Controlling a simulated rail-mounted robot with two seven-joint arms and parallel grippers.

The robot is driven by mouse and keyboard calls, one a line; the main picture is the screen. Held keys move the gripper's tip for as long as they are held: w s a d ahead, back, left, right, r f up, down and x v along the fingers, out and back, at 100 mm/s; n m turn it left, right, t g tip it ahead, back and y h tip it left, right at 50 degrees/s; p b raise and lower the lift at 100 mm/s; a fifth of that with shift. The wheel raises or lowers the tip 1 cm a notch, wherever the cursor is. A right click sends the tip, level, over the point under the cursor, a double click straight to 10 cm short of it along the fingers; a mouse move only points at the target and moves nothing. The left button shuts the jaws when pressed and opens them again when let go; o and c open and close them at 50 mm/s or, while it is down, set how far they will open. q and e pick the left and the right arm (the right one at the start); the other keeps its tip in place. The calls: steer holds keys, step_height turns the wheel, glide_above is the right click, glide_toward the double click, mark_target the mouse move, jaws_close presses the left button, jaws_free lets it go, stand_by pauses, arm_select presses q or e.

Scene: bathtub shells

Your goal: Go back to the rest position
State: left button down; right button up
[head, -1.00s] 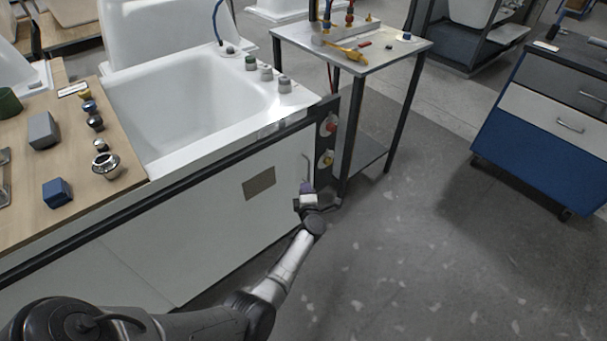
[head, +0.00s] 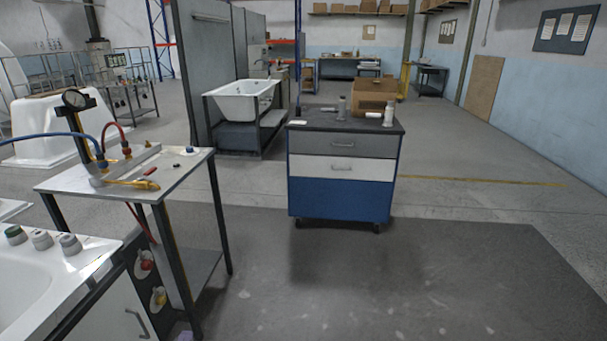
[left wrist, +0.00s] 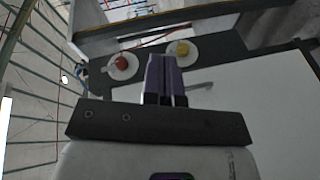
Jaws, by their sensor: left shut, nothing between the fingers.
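My left gripper (left wrist: 165,76) shows in the left wrist view, its purple fingers together with nothing between them. In the head view only a small purple bit of it (head: 184,337) shows at the bottom edge, by the cart's leg. In the left wrist view the fingers stand in front of the white tub cabinet panel (left wrist: 235,95), near its handle (left wrist: 195,88); I cannot tell how far apart they are. The red knob (left wrist: 121,63) and yellow knob (left wrist: 183,49) are just beyond the fingertips. My right gripper is in neither view.
A metal cart (head: 180,185) with gauge and hoses stands at left beside the tub (head: 30,285). A blue drawer cabinet (head: 340,190) carrying a cardboard box (head: 373,96) stands ahead. A bathtub on a stand (head: 243,100) is behind. Floor at right is clear.

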arm_select(q)
steer(key=s+d+r+m+g+h+p, duration=0.1)
steer(key=s+d+r+m+g+h, duration=0.15)
steer(key=d+r+m, duration=0.35)
steer(key=s+d+r+m+g+h, duration=0.1)
steer(key=d+r+m+g+h, duration=0.2)
steer(key=r+m, duration=0.5)
steer(key=s+d+r+m+g+y+p, duration=0.1)
steer(key=s+d+r+p, duration=0.2)
steer(key=s, duration=0.5)
steer(key=s+d+r+m+p, duration=0.15)
steer(key=s+r+p, duration=0.25)
steer(key=s, duration=0.4)
steer(key=s+d+r+m+g+y+p, duration=0.1)
steer(key=s+r+m+p, duration=0.2)
steer(key=s, duration=0.4)
steer(key=s+d+f+g+p, duration=0.15)
steer(key=s+g+p, duration=0.25)
steer(key=s+p, duration=0.9)
steer(key=s+r+p, duration=0.2)
steer(key=r+p, duration=1.4)
steer(key=r, duration=0.2)
steer(key=s+r+p, duration=0.1)
steer(key=r+p, duration=1.6)
steer(key=r, duration=0.2)
steer(key=shift+s+d+r+h, duration=0.2)
steer(key=shift+s+d+h, duration=0.2)
steer(key=shift+h, duration=0.05)
